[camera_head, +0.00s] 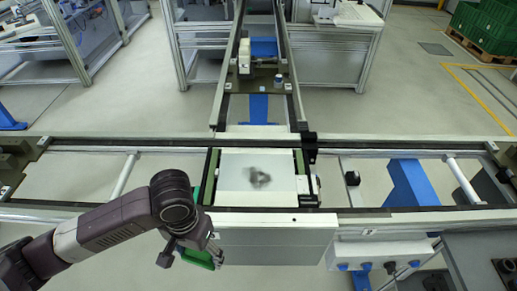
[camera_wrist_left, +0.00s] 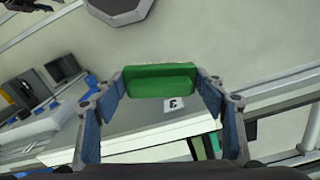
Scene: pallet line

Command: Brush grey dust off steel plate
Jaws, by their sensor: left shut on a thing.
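The steel plate (camera_head: 233,180) lies flat on the pallet in the middle of the line, pale and bare except for a dark grey dust patch (camera_head: 260,178) right of its centre. My left gripper (camera_head: 198,250) is in front of the line, to the left of and nearer than the plate, apart from it. It is shut on a green brush (camera_head: 201,259), mostly hidden by the fingers in the head view. In the left wrist view the brush (camera_wrist_left: 160,82) sits between both fingertips, with a pale edge along its far side. My right gripper is not in view.
Green strips (camera_head: 299,162) flank the plate on the pallet. A white box (camera_head: 285,237) is below the line's front rail. A dark post (camera_head: 309,148) stands at the plate's right. A second track (camera_head: 258,95) runs away behind.

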